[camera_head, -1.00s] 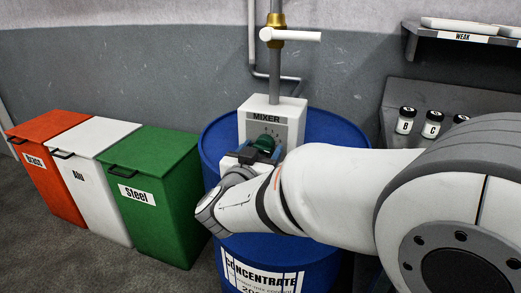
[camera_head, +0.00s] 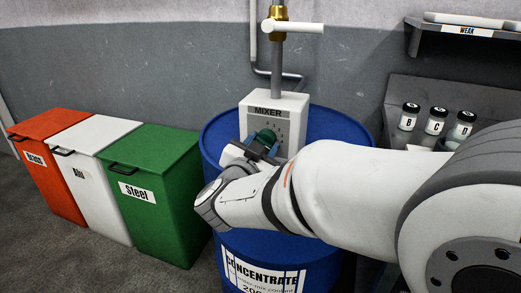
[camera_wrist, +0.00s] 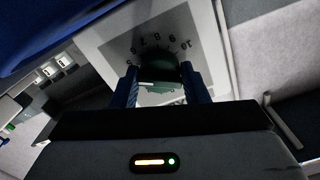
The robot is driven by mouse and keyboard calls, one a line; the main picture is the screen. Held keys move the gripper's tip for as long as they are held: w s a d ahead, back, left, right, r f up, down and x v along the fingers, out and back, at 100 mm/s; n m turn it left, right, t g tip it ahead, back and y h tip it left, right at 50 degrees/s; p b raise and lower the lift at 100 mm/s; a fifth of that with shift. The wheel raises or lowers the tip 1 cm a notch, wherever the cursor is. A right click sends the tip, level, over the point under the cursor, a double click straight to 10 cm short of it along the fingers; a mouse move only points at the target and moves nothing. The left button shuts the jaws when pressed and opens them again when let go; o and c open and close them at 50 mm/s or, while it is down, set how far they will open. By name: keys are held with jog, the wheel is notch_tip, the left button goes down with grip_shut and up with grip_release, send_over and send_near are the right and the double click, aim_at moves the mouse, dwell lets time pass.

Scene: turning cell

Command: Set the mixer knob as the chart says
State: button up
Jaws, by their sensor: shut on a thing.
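The white mixer box (camera_head: 293,106), labelled MIXER, sits on top of the blue concentrate drum (camera_head: 338,128). No chart can be made out in these frames.
Red, white and green bins (camera_head: 155,160) stand to the left. A white lever valve (camera_head: 291,27) is on the pipe above the mixer. Labelled jars (camera_head: 435,121) stand at right, below a shelf (camera_head: 466,33) marked WEAK. My arm covers the drum's right side.

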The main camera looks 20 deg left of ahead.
jog(key=shift+m, duration=0.5)
jog(key=o, duration=1)
jog(key=shift+c, duration=0.2)
jog(key=shift+s, duration=0.25)
jog(key=s+p, duration=0.1)
jog(key=s, duration=0.6)
jog(key=shift+s+a, duration=0.15)
jog(key=shift+a, duration=0.2)
